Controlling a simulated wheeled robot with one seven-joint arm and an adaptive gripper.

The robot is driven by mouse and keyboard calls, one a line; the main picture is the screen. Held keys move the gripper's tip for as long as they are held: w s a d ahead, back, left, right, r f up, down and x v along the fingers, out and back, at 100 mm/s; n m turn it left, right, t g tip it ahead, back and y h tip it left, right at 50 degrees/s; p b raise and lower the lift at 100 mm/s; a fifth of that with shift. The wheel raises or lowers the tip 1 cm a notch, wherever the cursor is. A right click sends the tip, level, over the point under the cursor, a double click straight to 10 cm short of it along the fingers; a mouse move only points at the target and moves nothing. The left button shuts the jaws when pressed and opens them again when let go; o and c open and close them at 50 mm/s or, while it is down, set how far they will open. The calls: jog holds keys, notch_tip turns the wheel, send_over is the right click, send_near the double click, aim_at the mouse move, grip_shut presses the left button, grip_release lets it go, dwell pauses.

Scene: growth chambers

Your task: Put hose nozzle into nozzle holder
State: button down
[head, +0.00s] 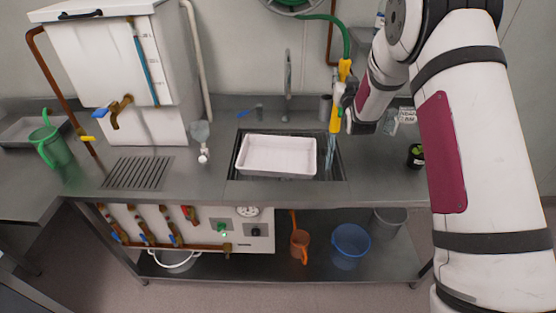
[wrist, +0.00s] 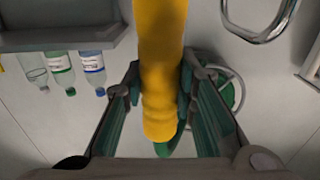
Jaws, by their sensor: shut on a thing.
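The yellow hose nozzle (head: 335,120) is held in the air over the right end of the sink, long and close to upright in the head view. The green hose (head: 346,42) runs up from it. My gripper (head: 345,102) is shut on the nozzle; in the wrist view the yellow nozzle (wrist: 160,60) sits between both fingers. A bluish streak, perhaps water, shows below its tip. A grey upright cylinder (head: 325,104) stands just behind the sink, left of the nozzle; it may be the nozzle holder, but I cannot tell. The nozzle is apart from the counter.
A white tray (head: 276,156) lies across the sink (head: 233,168). A tall faucet (head: 288,75) rises behind it. A dark jar (head: 415,156) and a small label (head: 407,115) are to the right. A white tank (head: 120,60) stands left. The counter's front strip is clear.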

aim_at(345, 59)
jog(key=shift+r, duration=3.2)
jog(key=w+b, duration=1.4)
jog(key=w, duration=0.5)
jog(key=shift+w+b, duration=0.15)
jog(key=shift+b, duration=0.2)
jog(key=shift+f+b, duration=0.75)
jog(key=shift+f, duration=0.95)
dwell(0.8)
